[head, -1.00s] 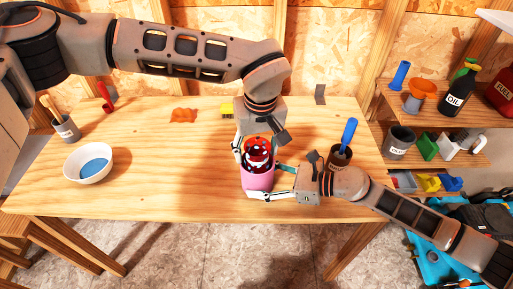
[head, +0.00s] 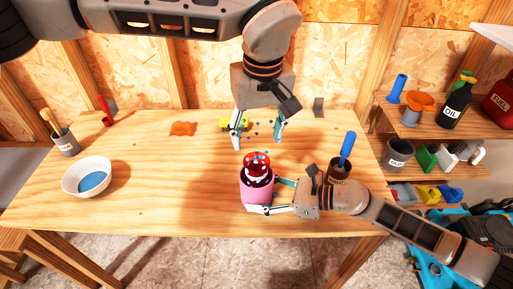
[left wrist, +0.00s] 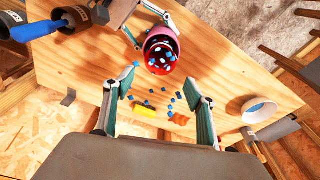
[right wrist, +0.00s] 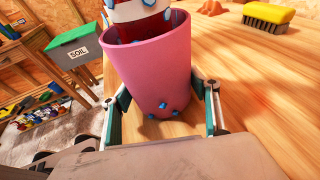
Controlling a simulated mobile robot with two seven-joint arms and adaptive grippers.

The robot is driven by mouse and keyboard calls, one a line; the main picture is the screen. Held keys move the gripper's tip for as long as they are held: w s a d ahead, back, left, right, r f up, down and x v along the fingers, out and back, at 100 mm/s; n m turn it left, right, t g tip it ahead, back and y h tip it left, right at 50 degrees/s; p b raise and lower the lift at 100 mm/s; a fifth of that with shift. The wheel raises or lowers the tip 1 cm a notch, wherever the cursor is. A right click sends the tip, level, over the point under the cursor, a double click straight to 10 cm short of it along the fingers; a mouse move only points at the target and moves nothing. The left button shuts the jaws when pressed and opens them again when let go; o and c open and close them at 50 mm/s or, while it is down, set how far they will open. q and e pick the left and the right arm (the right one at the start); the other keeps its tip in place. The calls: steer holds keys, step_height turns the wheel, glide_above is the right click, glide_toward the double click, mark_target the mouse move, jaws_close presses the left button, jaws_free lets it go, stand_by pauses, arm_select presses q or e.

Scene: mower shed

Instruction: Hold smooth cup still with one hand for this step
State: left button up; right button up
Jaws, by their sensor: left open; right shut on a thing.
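The smooth pink cup (head: 257,188) stands upright near the table's front edge. My right gripper (right wrist: 160,95) is shut on it, with one finger on each side. A red-and-white cup-like thing (head: 257,164) sits in its mouth and sticks up above the rim. Its lower part is hidden inside. Blue bits lie on its top, which the left wrist view shows (left wrist: 160,55). My left gripper (head: 258,143) is open and empty, behind and above the pink cup. Small blue bits (head: 257,134) show between and around its fingers; I cannot tell whether they rest on the table.
A white bowl (head: 72,185) with blue content and a grey pot (head: 66,144) stand at left. An orange piece (head: 183,128) and a yellow brush (head: 243,122) lie at the back. A dark can (head: 338,172) with a blue handle is near my right gripper. The table's left middle is clear.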

arm_select(q)
steer(key=shift+s+r, duration=0.2)
steer(key=shift+r, duration=0.8)
arm_select(e)
steer(key=o, duration=1)
steer(key=shift+d, duration=0.1)
